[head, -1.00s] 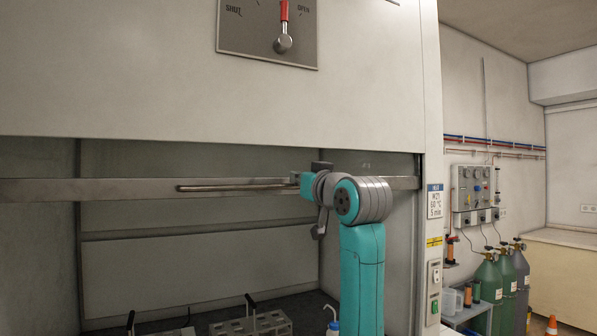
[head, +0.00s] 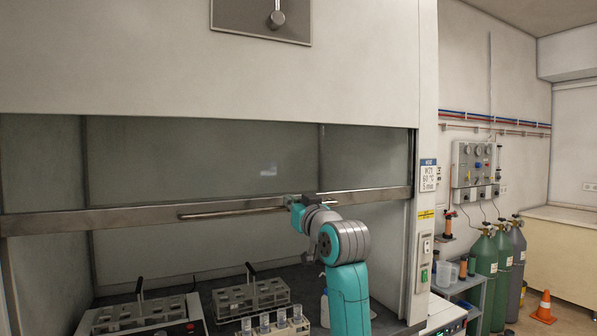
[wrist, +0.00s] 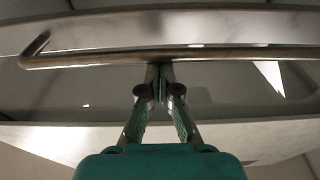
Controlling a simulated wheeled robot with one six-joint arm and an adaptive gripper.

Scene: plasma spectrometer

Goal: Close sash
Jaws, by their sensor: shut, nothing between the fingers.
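The sash is a glass pane with a metal bottom rail (head: 100,219) that crosses the hood opening partway down. A thin bar handle (head: 230,211) runs along the rail's front. The handle also shows in the wrist view (wrist: 90,58), crossing the upper part. My gripper (wrist: 160,72) is shut, its fingertips together and empty at the handle's middle in that view; they appear to touch the bar, but I cannot tell for sure. In the head view my gripper (head: 293,205) is at the handle's right end, its fingertips mostly hidden.
Under the sash, inside the hood, stand a tube rack (head: 250,299), a small rack of cups (head: 262,331) and a hotplate-like device (head: 150,317). Gas cylinders (head: 484,268), a trolley (head: 468,290) and an orange cone (head: 544,307) stand to the right of the hood.

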